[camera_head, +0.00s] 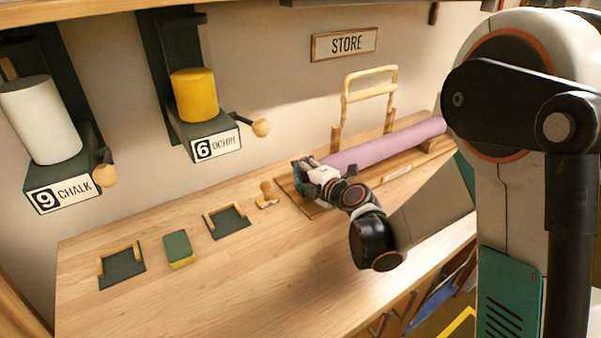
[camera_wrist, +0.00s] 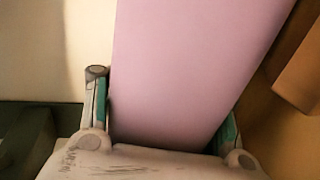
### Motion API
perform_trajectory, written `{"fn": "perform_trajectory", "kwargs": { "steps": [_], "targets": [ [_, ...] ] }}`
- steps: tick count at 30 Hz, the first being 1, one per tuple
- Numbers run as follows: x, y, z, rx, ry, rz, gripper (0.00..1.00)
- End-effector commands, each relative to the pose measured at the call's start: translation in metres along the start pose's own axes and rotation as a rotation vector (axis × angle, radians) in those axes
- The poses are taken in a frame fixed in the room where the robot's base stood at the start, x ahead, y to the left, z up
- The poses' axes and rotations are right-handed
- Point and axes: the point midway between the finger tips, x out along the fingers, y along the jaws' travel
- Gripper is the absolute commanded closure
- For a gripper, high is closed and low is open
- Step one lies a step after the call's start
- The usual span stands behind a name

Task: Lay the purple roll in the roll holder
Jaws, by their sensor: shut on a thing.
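The purple roll (camera_head: 385,143) is a long lilac cylinder lying along the back of the bench. It fills the middle of the wrist view (camera_wrist: 190,70). My gripper (camera_head: 318,176) is at its left end, with one finger on each side, shut on it. In the wrist view the fingers (camera_wrist: 165,105) flank the roll. The wooden roll holder (camera_head: 310,208) appears as a low board with supports under and beside the roll. My gripper and the roll hide part of it, so I cannot tell whether the roll rests in it.
A wooden frame (camera_head: 370,85) stands behind the roll. A stamp (camera_head: 266,196), a green and yellow sponge (camera_head: 178,249) and two dark trays (camera_head: 228,222) (camera_head: 122,267) sit to the left. Ochre (camera_head: 195,95) and chalk (camera_head: 40,118) dispensers hang on the wall. The front bench is clear.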

Motion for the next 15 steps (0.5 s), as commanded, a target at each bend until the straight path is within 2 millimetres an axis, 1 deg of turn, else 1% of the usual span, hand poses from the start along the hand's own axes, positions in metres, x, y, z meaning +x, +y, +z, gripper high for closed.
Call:
{"fn": "perform_trajectory", "kwargs": {
  "steps": [10,11,12,14,15],
  "targets": [
    [0.0002,-0.0014,0.0003,-0.003,-0.001,0.000,1.00],
    [0.0002,-0.0014,0.0003,-0.003,-0.001,0.000,0.58],
    [0.0002,-0.0014,0.0002,-0.003,-0.001,0.000,0.49],
    [0.0002,-0.0014,0.0002,-0.002,-0.001,0.000,0.35],
    [0.0001,-0.0015,0.0001,-0.002,-0.001,0.000,0.26]
  ]
}}
